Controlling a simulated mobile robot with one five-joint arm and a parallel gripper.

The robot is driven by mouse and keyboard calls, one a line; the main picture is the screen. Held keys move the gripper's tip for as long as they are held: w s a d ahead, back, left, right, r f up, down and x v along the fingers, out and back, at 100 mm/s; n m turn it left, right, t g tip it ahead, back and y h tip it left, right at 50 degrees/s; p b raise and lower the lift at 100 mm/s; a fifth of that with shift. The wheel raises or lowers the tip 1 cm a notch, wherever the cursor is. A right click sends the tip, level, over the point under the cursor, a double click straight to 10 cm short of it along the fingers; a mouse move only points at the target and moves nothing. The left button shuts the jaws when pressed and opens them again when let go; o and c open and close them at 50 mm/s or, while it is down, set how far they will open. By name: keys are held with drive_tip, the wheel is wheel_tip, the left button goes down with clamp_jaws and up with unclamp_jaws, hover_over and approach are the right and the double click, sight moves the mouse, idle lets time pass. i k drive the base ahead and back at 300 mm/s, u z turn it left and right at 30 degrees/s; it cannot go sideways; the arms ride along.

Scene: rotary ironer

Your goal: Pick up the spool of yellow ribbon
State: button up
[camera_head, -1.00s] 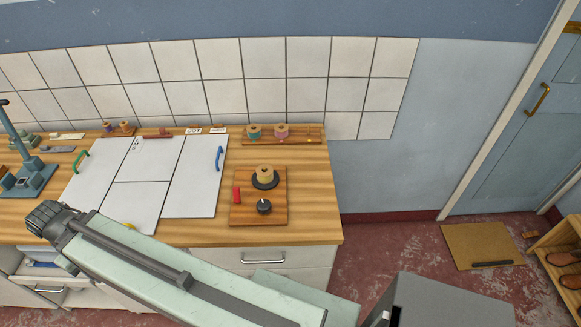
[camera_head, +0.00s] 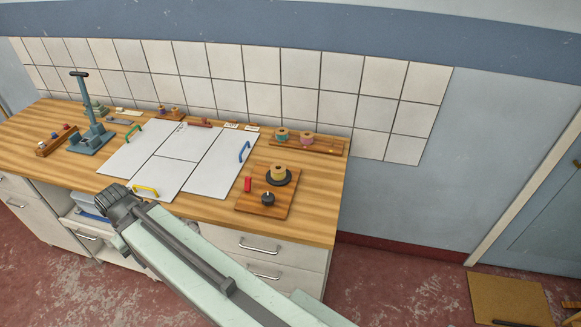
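The spool of yellow ribbon (camera_head: 279,171) sits on a round black disc on a small wooden board (camera_head: 255,203) at the right part of the counter. The board also bears a red block (camera_head: 248,184) and a black knob (camera_head: 268,199). My arm crosses the lower middle of the view, in front of the counter's front edge. Its far end is near the yellow handle, well to the left of the spool. My gripper's fingers cannot be made out.
Behind the spool, a wooden rack (camera_head: 318,147) holds a teal spool (camera_head: 282,135) and a pink spool (camera_head: 307,138). White panels (camera_head: 180,160) with green, blue and yellow handles lie to the left. A blue-grey press (camera_head: 92,130) stands further left. Bare wood shows around the board.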

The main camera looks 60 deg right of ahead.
sight(277, 174)
drive_tip(key=u, duration=0.1)
drive_tip(key=i, duration=0.8)
drive_tip(key=z, duration=0.2)
drive_tip(key=k, duration=0.8)
drive_tip(key=u, duration=0.2)
drive_tip(key=i, duration=0.95)
drive_tip(key=z, duration=0.1)
